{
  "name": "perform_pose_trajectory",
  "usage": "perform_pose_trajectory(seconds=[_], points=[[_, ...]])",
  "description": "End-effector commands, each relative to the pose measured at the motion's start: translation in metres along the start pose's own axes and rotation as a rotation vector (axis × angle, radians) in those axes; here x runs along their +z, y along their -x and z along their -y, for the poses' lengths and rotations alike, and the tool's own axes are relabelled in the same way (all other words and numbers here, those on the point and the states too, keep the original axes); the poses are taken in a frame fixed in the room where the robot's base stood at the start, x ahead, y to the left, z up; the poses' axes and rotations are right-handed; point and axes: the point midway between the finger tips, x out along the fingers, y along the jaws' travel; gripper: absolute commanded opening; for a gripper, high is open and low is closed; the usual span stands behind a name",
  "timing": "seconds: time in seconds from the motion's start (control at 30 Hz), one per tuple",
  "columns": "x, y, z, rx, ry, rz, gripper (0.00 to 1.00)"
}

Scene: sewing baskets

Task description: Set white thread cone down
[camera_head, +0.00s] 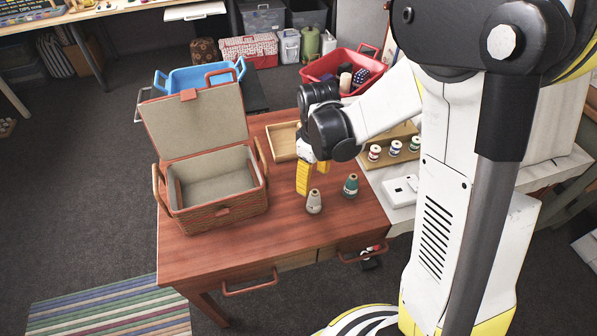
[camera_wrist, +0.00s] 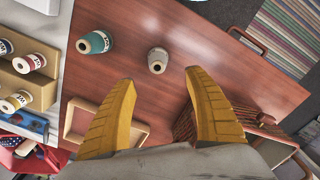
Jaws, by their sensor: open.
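The white thread cone (camera_head: 313,203) stands upright on the reddish wooden table, near its front edge. In the wrist view the cone (camera_wrist: 157,62) lies just beyond the gap between my yellow fingertips, with nothing around it. My gripper (camera_head: 311,182) is open and empty above the table, just behind the cone in the head view. Its two fingers stand wide apart in the wrist view (camera_wrist: 161,80). They look clear of the cone. The exact height of the fingertips above the table is hard to tell.
A teal thread cone (camera_head: 350,187) stands to the right of the white one. An open wicker sewing basket (camera_head: 223,213) is on the left of the table. A shallow wooden tray (camera_head: 281,144) lies behind my gripper. Thread spools (camera_head: 395,147) stand on a rack at the right.

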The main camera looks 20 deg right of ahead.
Motion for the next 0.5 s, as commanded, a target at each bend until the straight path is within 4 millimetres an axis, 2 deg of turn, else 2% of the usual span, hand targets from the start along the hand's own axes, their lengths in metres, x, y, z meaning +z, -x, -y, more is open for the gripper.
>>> perform_pose_trajectory(seconds=[0.3,0.5], points=[[0.0,-0.049,-0.001,-0.002,0.002,0.002,0.62],[0.0,-0.065,-0.001,-0.001,0.001,0.002,0.62]])
